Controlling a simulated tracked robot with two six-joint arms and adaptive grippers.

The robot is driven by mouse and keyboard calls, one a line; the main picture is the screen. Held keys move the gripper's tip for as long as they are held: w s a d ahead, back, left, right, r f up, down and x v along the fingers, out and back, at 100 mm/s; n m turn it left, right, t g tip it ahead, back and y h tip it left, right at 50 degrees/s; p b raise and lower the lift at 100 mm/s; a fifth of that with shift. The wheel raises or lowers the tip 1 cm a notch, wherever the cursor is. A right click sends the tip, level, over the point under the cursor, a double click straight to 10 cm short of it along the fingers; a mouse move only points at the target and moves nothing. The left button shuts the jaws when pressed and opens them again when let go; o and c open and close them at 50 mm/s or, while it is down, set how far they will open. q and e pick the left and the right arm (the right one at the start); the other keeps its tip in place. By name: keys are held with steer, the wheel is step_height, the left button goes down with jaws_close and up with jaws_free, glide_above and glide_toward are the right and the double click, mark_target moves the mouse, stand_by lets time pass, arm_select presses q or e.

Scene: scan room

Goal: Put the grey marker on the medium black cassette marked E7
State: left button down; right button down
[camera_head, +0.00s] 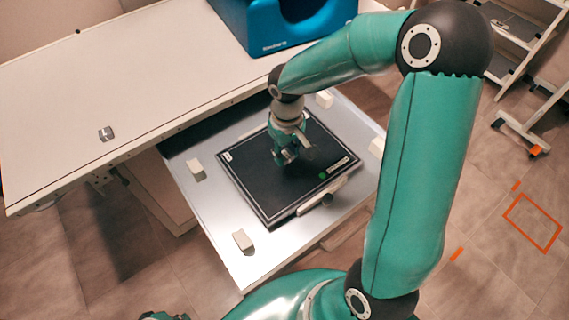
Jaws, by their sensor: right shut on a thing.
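The black cassette (254,182) lies flat on the grey pulled-out tray (222,231). It has white labels and a green dot near its right edge; I cannot read its marking. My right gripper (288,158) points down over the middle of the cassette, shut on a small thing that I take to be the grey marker. That thing is mostly hidden by the fingers, and I cannot tell whether it touches the cassette.
A small grey piece with a dark centre (107,134) lies on the white table (60,105). A blue block with a hollow (262,28) stands at the back. Pale blocks (196,169) sit around the cassette. A white stepped frame (515,50) is at the far right.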

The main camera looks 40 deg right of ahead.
mark_target(286, 170)
steer(key=shift+f, duration=2.6)
steer(key=shift+f, duration=0.1)
steer(key=c, duration=0.8)
jaws_free()
steer(key=shift+o, duration=0.2)
step_height(286, 170, up, 12)
steer(key=shift+r, duration=0.15)
